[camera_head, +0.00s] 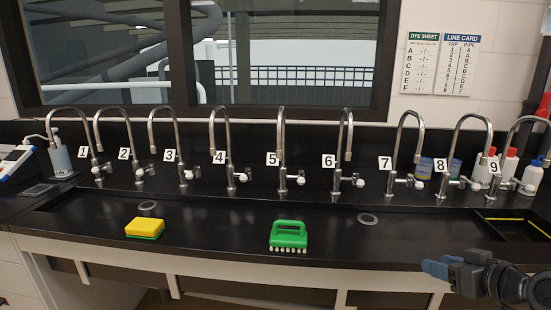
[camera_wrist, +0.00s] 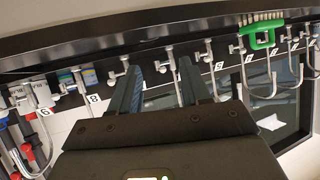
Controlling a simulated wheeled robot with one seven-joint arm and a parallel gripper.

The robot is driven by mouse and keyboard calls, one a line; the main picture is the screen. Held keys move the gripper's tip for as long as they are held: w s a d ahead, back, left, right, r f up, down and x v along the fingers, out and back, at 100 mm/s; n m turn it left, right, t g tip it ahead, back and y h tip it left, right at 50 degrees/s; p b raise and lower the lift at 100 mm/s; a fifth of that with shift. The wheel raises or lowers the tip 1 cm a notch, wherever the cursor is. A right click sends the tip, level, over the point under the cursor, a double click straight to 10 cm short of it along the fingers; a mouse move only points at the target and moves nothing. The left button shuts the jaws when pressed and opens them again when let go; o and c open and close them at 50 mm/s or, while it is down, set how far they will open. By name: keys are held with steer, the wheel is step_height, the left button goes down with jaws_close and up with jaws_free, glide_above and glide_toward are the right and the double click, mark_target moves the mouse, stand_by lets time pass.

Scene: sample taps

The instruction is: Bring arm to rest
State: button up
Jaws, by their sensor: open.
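My gripper (camera_head: 440,268) is at the lower right in the head view, in front of the counter's front edge and apart from the taps. In the wrist view my gripper (camera_wrist: 160,82) shows two blue-grey fingers spread apart with nothing held between them. The wrist picture is turned upside down, with the counter along its top. The fingers overlap the row of taps in that picture but I see no contact.
Numbered taps, such as tap 5 (camera_head: 282,150), line the back of the black counter (camera_head: 210,240). A yellow-green sponge (camera_head: 145,228) and a green brush (camera_head: 288,236) lie near the front edge. Bottles (camera_head: 531,177) stand at the right. Open floor space lies before the counter.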

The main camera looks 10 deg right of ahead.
steer(key=s+a+f+m+h, duration=0.1)
steer(key=s+a+f+m, duration=0.1)
steer(key=s+a+f, duration=0.5)
steer(key=s+a+f+m+h, duration=0.1)
steer(key=s+a+f, duration=0.3)
steer(key=s+a, duration=0.65)
steer(key=s+a+r+n, duration=0.1)
steer(key=s+r, duration=0.2)
steer(key=s, duration=0.4)
steer(key=s+a+r+n+t, duration=0.1)
steer(key=s+r, duration=0.3)
steer(key=s, duration=0.4)
steer(key=s+a+r+n+t+y, duration=0.1)
steer(key=s+r, duration=0.2)
steer(key=s, duration=0.4)
steer(key=shift+s+a+r, duration=0.3)
steer(key=shift+s+r, duration=0.05)
steer(key=shift+s, duration=0.05)
steer(key=shift+w+f+t, duration=0.1)
steer(key=shift+t, duration=0.2)
